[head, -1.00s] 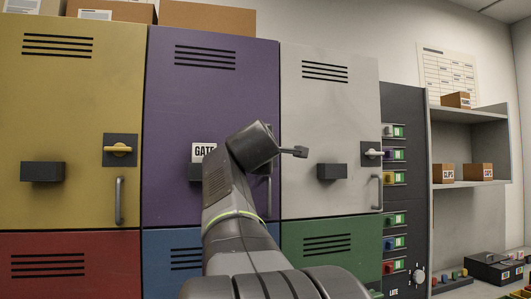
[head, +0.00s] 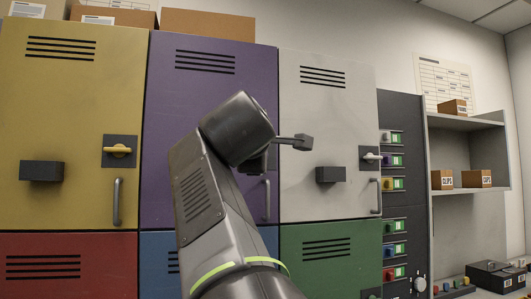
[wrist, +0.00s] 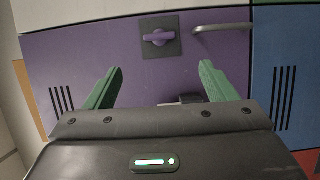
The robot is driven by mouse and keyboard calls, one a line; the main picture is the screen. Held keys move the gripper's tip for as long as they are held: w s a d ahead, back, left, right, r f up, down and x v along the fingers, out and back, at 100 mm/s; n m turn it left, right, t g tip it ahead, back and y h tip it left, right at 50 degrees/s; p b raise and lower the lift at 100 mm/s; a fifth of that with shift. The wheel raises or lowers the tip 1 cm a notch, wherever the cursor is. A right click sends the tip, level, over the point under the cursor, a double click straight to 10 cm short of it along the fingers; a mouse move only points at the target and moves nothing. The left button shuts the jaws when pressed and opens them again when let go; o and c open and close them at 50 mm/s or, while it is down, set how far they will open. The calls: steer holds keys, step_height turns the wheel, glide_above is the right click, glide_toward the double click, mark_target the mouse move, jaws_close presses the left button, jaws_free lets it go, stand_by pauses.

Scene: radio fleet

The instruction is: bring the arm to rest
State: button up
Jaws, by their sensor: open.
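My arm (head: 215,195) rises from the bottom of the head view in front of the purple locker (head: 215,75), its end bent to the right. My gripper's jaws are hidden there behind my own wrist. In the wrist view my gripper (wrist: 158,85) shows two green fingers spread wide apart, with nothing held between them. Beyond the fingers are the purple door's latch (wrist: 160,37) and its bar handle (wrist: 222,28). The fingers look apart from both.
A yellow locker (head: 75,90) stands left and a grey one (head: 315,110) right, with red (head: 60,280), blue and green (head: 325,270) doors below. A dark button panel (head: 400,120) and shelves with small boxes (head: 477,178) stand further right.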

stand_by(0.3)
steer(key=w+d+p, duration=0.1)
steer(key=w+p, duration=0.2)
steer(key=w, duration=1)
steer(key=shift+w, duration=0.4)
